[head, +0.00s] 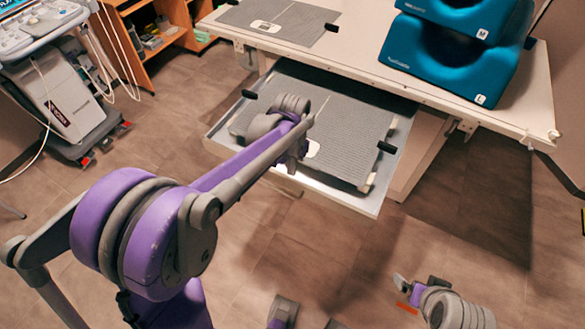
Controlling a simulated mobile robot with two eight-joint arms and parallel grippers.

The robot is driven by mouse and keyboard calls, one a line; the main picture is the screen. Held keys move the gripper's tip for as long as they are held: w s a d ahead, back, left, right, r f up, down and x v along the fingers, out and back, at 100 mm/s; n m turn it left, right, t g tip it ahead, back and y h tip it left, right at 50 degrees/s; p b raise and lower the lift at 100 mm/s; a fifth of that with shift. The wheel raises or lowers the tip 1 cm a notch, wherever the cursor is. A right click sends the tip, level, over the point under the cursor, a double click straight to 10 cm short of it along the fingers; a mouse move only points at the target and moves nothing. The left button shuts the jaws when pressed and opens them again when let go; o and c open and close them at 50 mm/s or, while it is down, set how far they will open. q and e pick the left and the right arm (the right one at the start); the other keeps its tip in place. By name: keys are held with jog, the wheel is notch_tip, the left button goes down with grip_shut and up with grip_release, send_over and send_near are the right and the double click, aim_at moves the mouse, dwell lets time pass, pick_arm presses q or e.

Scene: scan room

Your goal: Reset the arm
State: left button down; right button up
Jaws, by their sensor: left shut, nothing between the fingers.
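My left arm, purple and grey, reaches from the lower left to the open drawer (372,205) under the table. My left gripper (304,124) is over the grey ribbed panel (352,118) in that drawer. It is shut and empty, pointing partly away, with its fingertips hard to make out. Whether it touches the panel I cannot tell. My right gripper (402,283) shows at the lower right, over the floor and apart from the table. Its fingers are small, and I cannot tell whether they are open. Nothing is seen in it.
The white table (362,62) bears another grey panel (285,22) and teal blocks marked M (440,12) and L (450,68). A wheeled medical machine (58,92) stands at the left, with an orange-brown shelf (160,45) behind. Brown floor tiles are clear before the drawer.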

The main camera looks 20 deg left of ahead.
pick_arm(q)
notch_tip(320, 180, up, 8)
jog(key=w, duration=0.1)
jog(key=shift+f+p, duration=0.25)
jog(key=shift+p, duration=0.05)
pick_arm(e)
jog(key=shift+w+r, duration=0.35)
jog(key=shift+w, duration=0.2)
pick_arm(q)
jog(key=s+d+t+p, duration=0.1)
jog(key=s+t+p, duration=0.1)
jog(key=s, duration=0.6)
jog(key=s+d+r+t+p, duration=0.1)
jog(key=s+d+t+p, duration=0.1)
jog(key=s, duration=0.7)
jog(key=shift+s+r+n+t+p, duration=0.2)
jog(key=shift+n+t+p, duration=0.1)
jog(key=shift+t, duration=0.4)
pick_arm(e)
jog(key=r, duration=0.2)
jog(key=w+r, duration=0.1)
jog(key=r, duration=0.2)
jog(key=shift+w+r, duration=0.15)
jog(key=shift+r, duration=0.1)
pick_arm(q)
jog(key=shift+a, duration=0.1)
